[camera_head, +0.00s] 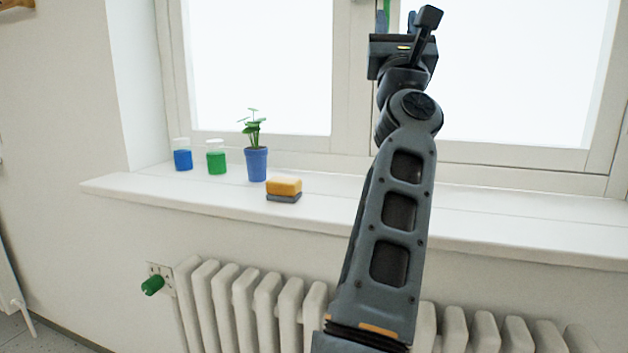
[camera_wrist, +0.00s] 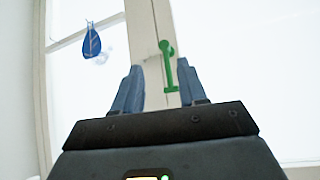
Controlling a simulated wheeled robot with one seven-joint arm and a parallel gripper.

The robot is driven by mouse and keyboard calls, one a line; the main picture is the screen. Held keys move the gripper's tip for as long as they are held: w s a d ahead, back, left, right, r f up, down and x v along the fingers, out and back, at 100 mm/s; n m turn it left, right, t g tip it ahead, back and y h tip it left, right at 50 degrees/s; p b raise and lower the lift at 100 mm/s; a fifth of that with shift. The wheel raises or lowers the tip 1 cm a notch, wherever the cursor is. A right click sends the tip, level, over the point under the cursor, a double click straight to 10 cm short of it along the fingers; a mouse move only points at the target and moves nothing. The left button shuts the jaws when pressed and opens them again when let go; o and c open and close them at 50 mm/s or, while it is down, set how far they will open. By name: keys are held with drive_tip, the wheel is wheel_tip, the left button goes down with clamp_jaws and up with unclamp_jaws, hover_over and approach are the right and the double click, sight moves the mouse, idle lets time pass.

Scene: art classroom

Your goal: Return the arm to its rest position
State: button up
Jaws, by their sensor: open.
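My arm reaches up in front of the window in the head view, with its wrist near the top of the picture. My gripper (camera_wrist: 159,80) shows in the wrist view with its two blue-grey fingers apart and nothing held between them. A green window handle (camera_wrist: 168,68) on the white frame appears in the gap between the fingers. I cannot tell how far beyond the fingertips it is. In the head view the fingers are mostly hidden behind the wrist.
The windowsill (camera_head: 145,190) carries a blue jar (camera_head: 183,160), a green jar (camera_head: 216,162), a potted plant (camera_head: 256,163) and a yellow-grey sponge (camera_head: 284,188). A radiator (camera_head: 240,300) with a green valve knob (camera_head: 152,285) stands below. A blue ornament (camera_wrist: 92,44) hangs by the window.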

drive_tip(key=s+d+f+n+g+y+p, duration=0.1)
drive_tip(key=s+d+f+n+y+p, duration=0.15)
drive_tip(key=f+n, duration=0.6)
drive_tip(key=s+d+f+n+g+y+p, duration=0.15)
drive_tip(key=s+d+f+n, duration=0.3)
drive_tip(key=f, duration=0.75)
drive_tip(key=s+d+f+n+g+p, duration=0.2)
drive_tip(key=s+d+f+n+g, duration=0.15)
drive_tip(key=s+f+n, duration=0.95)
drive_tip(key=s+d+f+n+g+p, duration=0.1)
drive_tip(key=s+f+n, duration=0.25)
drive_tip(key=s, duration=0.65)
drive_tip(key=s+d+f+n+g+p, duration=0.15)
drive_tip(key=s+f, duration=0.35)
drive_tip(key=s, duration=0.6)
drive_tip(key=s+a+r+n+g+p, duration=0.1)
drive_tip(key=s+a+r+n, duration=0.1)
drive_tip(key=s, duration=0.7)
drive_tip(key=s+a+r+n+g+p, duration=0.2)
drive_tip(key=s+a+n, duration=0.1)
drive_tip(key=s, duration=0.6)
drive_tip(key=shift+s+n, duration=0.4)
drive_tip(key=shift+n, duration=0.5)
